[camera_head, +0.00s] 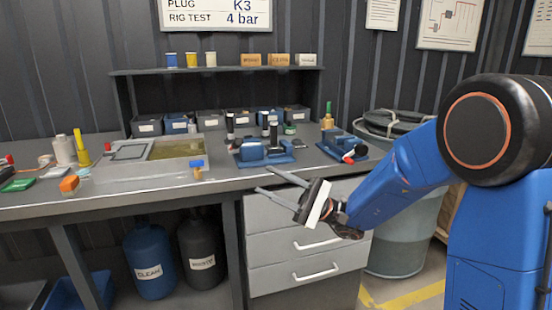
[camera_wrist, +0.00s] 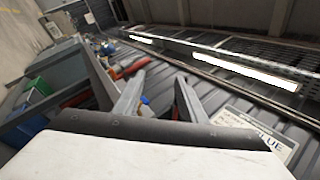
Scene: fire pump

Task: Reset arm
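My blue arm reaches in from the right in the head view. My gripper (camera_head: 277,184) is in front of the bench's front edge, above the drawer unit, with its two fingers pointing left. The fingers are spread apart with nothing between them. In the wrist view my gripper (camera_wrist: 160,95) also shows its two fingers apart, with a gap between them. A small blue-topped item shows beyond that gap, not held.
The workbench (camera_head: 120,197) carries a metal basin (camera_head: 180,150), blue pump parts (camera_head: 262,152) and a second blue fixture (camera_head: 345,148). Labelled bins stand behind. A grey drawer unit (camera_head: 300,240) is below. Blue (camera_head: 150,262) and black (camera_head: 200,255) containers stand under the bench.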

